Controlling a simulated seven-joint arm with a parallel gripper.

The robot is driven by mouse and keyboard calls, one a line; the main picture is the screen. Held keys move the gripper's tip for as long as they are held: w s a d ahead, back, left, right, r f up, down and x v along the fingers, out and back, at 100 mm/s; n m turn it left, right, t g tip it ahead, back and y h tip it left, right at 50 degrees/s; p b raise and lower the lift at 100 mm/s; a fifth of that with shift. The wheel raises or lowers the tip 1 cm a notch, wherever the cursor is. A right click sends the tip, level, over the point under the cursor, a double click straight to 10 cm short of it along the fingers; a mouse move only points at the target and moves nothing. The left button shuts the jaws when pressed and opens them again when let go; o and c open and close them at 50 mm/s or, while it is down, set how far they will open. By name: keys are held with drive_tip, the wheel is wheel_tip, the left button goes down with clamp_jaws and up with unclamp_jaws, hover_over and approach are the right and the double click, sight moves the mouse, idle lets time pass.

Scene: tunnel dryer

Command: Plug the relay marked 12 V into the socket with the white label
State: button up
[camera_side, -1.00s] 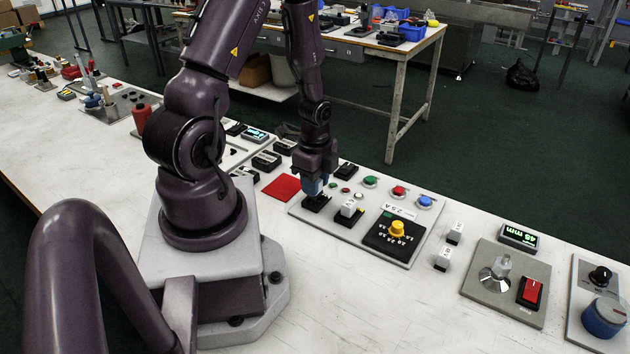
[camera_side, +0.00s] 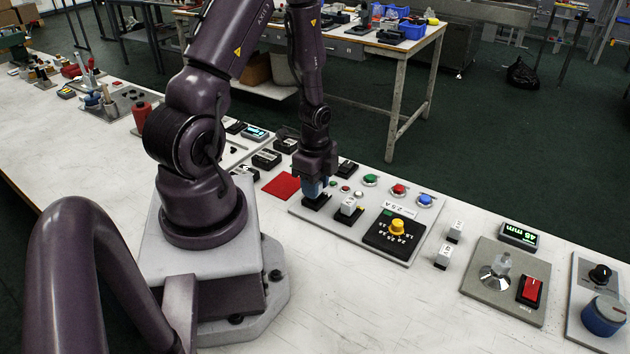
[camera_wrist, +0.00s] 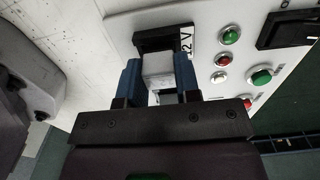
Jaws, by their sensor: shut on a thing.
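My gripper (camera_side: 315,190) points down over a black socket (camera_side: 310,206) at the left end of the grey panel. In the wrist view its blue fingers (camera_wrist: 158,80) are shut on a pale grey relay (camera_wrist: 158,66). The relay is at the black socket (camera_wrist: 148,44); the fingers hide its lower end, so I cannot tell how deep it sits. A white label (camera_wrist: 186,42) ending in "2 V" shows beside the socket, partly covered by a finger. Another pale relay (camera_side: 348,206) stands in a second black socket (camera_side: 354,220) to the right.
The panel (camera_side: 385,250) also carries a yellow knob (camera_side: 397,227) on a black dial and several coloured buttons and lamps. Two small white blocks (camera_side: 455,231) (camera_side: 443,256) stand right of the panel. A red mat (camera_side: 281,186) lies to its left. Clear white table lies in front.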

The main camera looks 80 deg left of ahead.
drive_tip(key=shift+f, duration=0.35)
drive_tip(key=o, duration=1)
drive_tip(key=shift+c, duration=0.2)
wheel_tip(320, 180, up, 13)
drive_tip(key=shift+f, duration=0.1)
